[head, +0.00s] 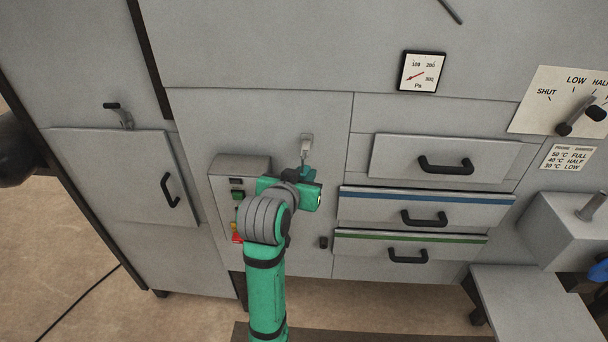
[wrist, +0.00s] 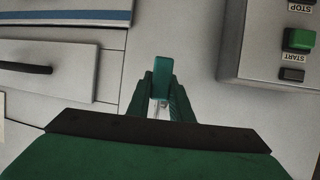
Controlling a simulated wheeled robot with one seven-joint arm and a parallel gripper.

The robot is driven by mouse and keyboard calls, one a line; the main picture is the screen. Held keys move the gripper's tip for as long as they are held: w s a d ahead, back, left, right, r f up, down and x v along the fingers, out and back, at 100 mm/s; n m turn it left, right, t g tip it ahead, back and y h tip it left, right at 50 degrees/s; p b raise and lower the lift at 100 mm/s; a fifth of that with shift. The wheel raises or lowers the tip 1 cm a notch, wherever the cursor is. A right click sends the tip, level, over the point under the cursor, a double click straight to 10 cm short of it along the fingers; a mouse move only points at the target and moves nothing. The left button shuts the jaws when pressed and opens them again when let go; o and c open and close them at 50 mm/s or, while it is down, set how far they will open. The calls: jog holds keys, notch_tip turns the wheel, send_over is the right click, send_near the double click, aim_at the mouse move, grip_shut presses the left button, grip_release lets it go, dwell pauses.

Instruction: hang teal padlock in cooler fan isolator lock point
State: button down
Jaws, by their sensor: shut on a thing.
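The teal padlock (wrist: 162,72) is between the two fingers of my gripper (wrist: 161,88) in the wrist view. Its pale shackle (wrist: 158,106) shows below the body, toward the palm. In the head view my gripper (head: 306,177) is in front of the grey panel, and a bit of the padlock (head: 308,171) shows at its tip. A small pale bracket (head: 307,141) on the panel is just above the padlock; I cannot tell whether they touch. A red and yellow part (head: 237,233), low on the control box, is partly hidden by my arm. No isolator label is readable.
The grey control box (head: 239,164) with START and STOP buttons stands out from the panel, left of my gripper. Drawers with black handles (head: 424,218) are to the right. A small black knob (head: 323,242) is below. A gauge (head: 422,72) is above right.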

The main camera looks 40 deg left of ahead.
jog(key=s, duration=0.1)
jog(key=s+d, duration=0.1)
jog(key=shift+s+d, duration=0.3)
jog(key=shift+s, duration=0.05)
dwell(1.0)
jog(key=s+a+f+y, duration=0.1)
jog(key=s+a+f, duration=0.2)
jog(key=s+f, duration=0.3)
jog(key=s+a+f+n, duration=0.1)
jog(key=s+a+f, duration=0.2)
jog(key=f, duration=1.3)
jog(key=s+a+f+n+g+y, duration=0.1)
jog(key=s+a+f, duration=0.3)
jog(key=s+f, duration=0.5)
notch_tip(320, 180, down, 3)
jog(key=shift+y, duration=0.3)
jog(key=shift+s, duration=0.1)
jog(key=shift+w+a, duration=0.5)
jog(key=shift+w, duration=0.3)
jog(key=shift+w+a, duration=0.5)
jog(key=shift+w, duration=0.3)
jog(key=shift+w+a, duration=0.5)
jog(key=shift+w, duration=0.3)
